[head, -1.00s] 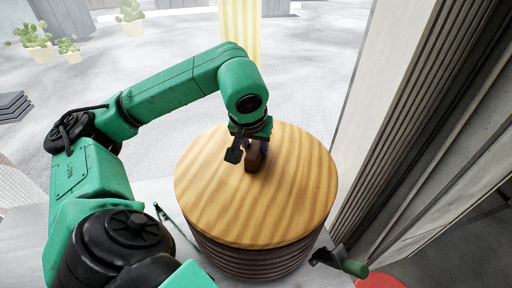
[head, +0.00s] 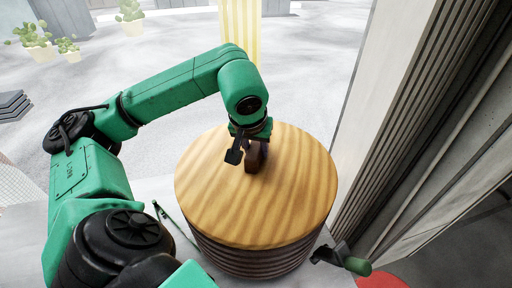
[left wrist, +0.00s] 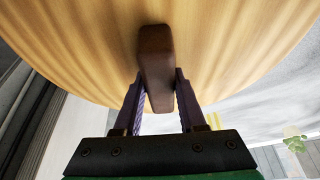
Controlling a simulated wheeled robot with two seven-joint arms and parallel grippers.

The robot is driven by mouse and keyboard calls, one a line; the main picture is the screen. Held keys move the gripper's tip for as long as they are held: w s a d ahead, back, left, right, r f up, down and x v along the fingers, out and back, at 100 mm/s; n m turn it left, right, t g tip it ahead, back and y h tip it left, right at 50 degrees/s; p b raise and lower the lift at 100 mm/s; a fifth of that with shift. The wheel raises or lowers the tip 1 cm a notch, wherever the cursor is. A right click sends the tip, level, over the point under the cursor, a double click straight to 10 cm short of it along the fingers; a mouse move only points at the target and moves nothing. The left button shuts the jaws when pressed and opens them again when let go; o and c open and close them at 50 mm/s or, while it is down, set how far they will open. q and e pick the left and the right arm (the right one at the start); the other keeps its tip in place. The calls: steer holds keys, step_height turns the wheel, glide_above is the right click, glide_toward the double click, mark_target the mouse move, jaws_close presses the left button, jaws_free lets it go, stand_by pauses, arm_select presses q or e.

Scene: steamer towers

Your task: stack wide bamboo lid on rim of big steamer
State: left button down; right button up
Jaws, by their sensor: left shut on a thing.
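The wide bamboo lid (head: 290,195) is a round, light, striped wooden disc with a dark brown handle (head: 257,157) at its middle. It covers the top of the big steamer (head: 250,259), whose dark banded side shows below the lid's near edge. The lid looks level; its underside and the steamer's rim are hidden, so I cannot tell if they touch all round. My left gripper (head: 249,156) is shut on the handle from above. In the left wrist view its fingers (left wrist: 158,92) stand on both sides of the handle (left wrist: 155,60).
A ribbed wall or shutter (head: 410,140) stands close on the right. Potted plants (head: 38,50) are far off.

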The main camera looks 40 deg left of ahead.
arm_select(q)
steer(key=shift+f, duration=0.15)
steer(key=c, duration=0.5)
jaws_free()
steer(key=shift+o, duration=0.5)
steer(key=shift+s, duration=0.1)
steer(key=p+v, duration=0.1)
steer(key=v, duration=0.7)
steer(key=shift+d+r, duration=0.1)
steer(key=shift+r, duration=0.1)
steer(key=p+v, duration=0.4)
steer(key=v, duration=0.2)
steer(key=shift+p, duration=0.3)
